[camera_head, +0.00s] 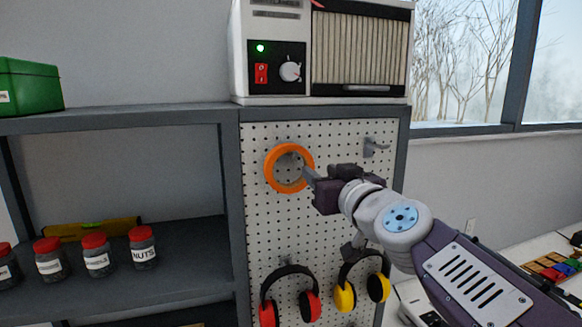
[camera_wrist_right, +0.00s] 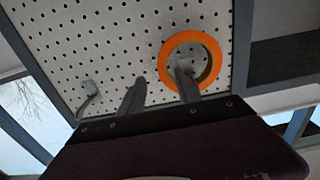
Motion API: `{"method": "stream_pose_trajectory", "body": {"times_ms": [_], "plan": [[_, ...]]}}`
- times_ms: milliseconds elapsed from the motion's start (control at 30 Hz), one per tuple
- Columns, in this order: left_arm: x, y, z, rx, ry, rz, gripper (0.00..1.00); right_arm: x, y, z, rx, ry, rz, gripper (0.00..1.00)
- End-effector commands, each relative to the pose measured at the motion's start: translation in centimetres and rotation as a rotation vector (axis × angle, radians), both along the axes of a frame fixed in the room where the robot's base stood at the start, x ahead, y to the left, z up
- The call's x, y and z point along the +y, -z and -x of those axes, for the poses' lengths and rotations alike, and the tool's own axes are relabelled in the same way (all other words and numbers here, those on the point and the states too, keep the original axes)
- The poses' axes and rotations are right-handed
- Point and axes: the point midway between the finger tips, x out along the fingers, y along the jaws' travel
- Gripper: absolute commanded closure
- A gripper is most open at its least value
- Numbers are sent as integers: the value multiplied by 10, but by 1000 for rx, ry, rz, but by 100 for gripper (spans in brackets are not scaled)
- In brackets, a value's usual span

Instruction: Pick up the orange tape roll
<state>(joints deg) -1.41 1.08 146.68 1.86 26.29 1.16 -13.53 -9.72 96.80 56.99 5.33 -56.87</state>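The orange tape roll (camera_head: 272,170) hangs flat against the white pegboard (camera_head: 340,131). It also shows in the wrist view (camera_wrist_right: 206,49). My right gripper (camera_head: 311,177) reaches to the roll's right rim in the head view. In the wrist view its two fingers (camera_wrist_right: 161,75) are apart. One fingertip overlaps the roll's central hole, and the other is outside the rim, so part of the orange band lies between them. I cannot tell whether either finger touches it. The peg holding the roll is not clearly visible. My left gripper is not in view.
An empty hook (camera_head: 375,147) is on the pegboard to the right. Red earmuffs (camera_head: 268,313) and yellow earmuffs (camera_head: 345,297) hang below. A heater-like box (camera_head: 350,92) stands on top. Shelves at left hold several jars (camera_head: 142,247) and a green box (camera_head: 28,87).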

Motion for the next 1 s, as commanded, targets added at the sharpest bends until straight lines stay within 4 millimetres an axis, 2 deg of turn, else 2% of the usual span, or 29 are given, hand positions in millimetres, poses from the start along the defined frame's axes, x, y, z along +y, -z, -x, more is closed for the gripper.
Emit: {"method": "stream_pose_trajectory", "body": {"times_ms": [200,467,700,733,867,1000], "plan": [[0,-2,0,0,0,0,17,4,0,-12,1,0,-1,60],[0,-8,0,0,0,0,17,19,1,-52,1,0,0,60],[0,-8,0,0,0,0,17,20,2,-56,0,0,0,60],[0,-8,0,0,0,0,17,20,2,-55,0,0,0,63],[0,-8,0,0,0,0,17,20,2,-55,0,0,0,99],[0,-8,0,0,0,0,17,20,2,-55,0,0,0,100]]}}
